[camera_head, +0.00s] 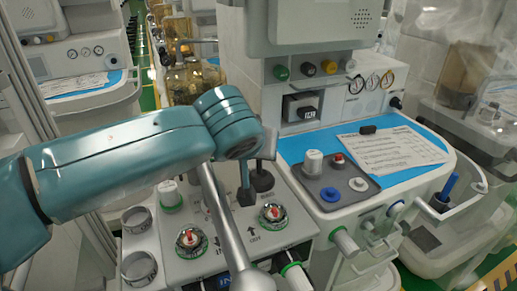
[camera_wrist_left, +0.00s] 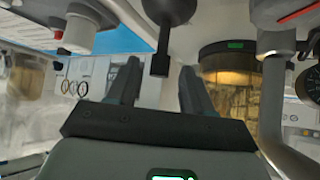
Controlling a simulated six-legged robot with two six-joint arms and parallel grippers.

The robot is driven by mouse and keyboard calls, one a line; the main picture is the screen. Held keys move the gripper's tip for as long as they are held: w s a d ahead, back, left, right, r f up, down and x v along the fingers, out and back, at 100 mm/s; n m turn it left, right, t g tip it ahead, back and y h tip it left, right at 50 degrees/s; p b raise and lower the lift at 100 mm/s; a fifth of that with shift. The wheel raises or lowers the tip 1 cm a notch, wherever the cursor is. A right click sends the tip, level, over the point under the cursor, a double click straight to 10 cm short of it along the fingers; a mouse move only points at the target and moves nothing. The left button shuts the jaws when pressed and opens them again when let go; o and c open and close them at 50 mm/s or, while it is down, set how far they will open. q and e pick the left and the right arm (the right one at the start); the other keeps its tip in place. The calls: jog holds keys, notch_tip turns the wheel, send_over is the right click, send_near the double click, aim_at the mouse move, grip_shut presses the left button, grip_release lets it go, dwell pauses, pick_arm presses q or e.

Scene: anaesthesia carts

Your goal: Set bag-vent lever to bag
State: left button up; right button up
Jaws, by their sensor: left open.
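The bag-vent lever appears to be the black lever with a dark round hub (camera_wrist_left: 170,10) and a square end (camera_wrist_left: 160,64) in the wrist view. My left gripper (camera_wrist_left: 155,85) is open, its two fingers spread on either side of the lever's end in that picture. No contact shows, and I cannot tell the depth between them. In the head view my teal left arm comes in from the left, and its wrist covers part of the machine; the gripper (camera_head: 244,175) is mostly hidden, close to the dark hub (camera_head: 261,180). The bag and vent markings are not readable. My right gripper is not in view.
A chrome tube (camera_head: 225,225) rises close to my wrist and also shows in the wrist view (camera_wrist_left: 274,105). Red-topped valves (camera_head: 190,240) (camera_head: 272,214) flank it. A grey tray (camera_head: 330,196) of knobs and a paper sheet (camera_head: 395,150) lie on the blue worktop to the right.

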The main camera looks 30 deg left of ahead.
pick_arm(q)
jog(key=v, duration=0.4)
jog(key=shift+c, duration=1.2)
jog(key=shift+w+a+r+p, duration=0.1)
jog(key=shift+r+p, duration=0.1)
jog(key=shift+p, duration=0.35)
jog(key=c, duration=0.5)
jog(key=a+r+g+p, duration=0.1)
jog(key=p, duration=0.4)
jog(key=w+a+r+g+h+p, duration=0.1)
jog(key=a+g+p, duration=0.1)
jog(key=p, duration=0.3)
jog(key=w+a+r+g+p, duration=0.1)
jog(key=r+g+p, duration=0.1)
jog(key=p, duration=0.3)
jog(key=shift+w+a+r+h, duration=0.1)
jog(key=shift+a+h, duration=0.05)
jog(key=shift+h, duration=0.25)
grip_shut()
jog(key=w+a+r+g+h+p, duration=0.1)
jog(key=a+r+g+h+p, duration=0.25)
jog(key=p, duration=0.85)
notch_tip(320, 180, down, 10)
jog(key=w+d+h, duration=0.1)
jog(key=d, duration=0.2)
jog(key=shift+w+n+t+p, duration=0.2)
jog(key=shift+n+t+p, duration=0.1)
jog(key=shift+t+p, duration=0.05)
